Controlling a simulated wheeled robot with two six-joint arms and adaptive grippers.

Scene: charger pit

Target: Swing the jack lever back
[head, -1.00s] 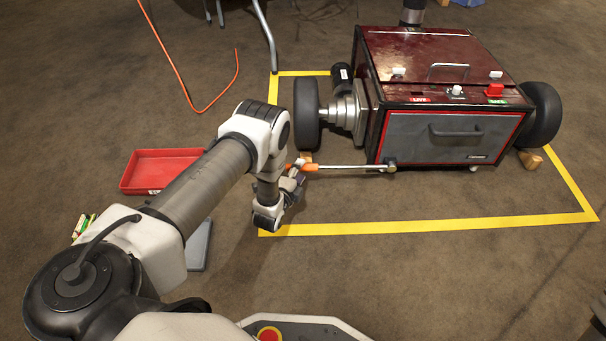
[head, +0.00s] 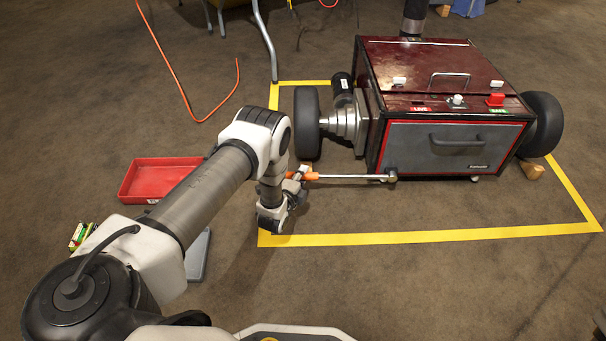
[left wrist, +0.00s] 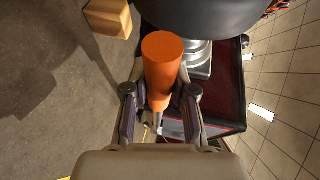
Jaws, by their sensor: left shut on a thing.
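The jack lever (head: 350,177) is a metal rod with an orange grip. It reaches left from a pivot at the lower front left corner of the dark red cart (head: 440,60). My left gripper (head: 300,176) is at the lever's free end, shut on the orange grip. In the left wrist view the orange grip (left wrist: 162,70) stands between the two fingers (left wrist: 160,108). The finger contact is partly hidden by the grip. My right gripper is in neither view.
A black wheel (head: 307,122) stands just behind the lever, with a wooden block (left wrist: 108,17) near it. Yellow tape (head: 430,237) marks the floor around the cart. A red tray (head: 158,178) lies left. The floor in front of the lever is clear.

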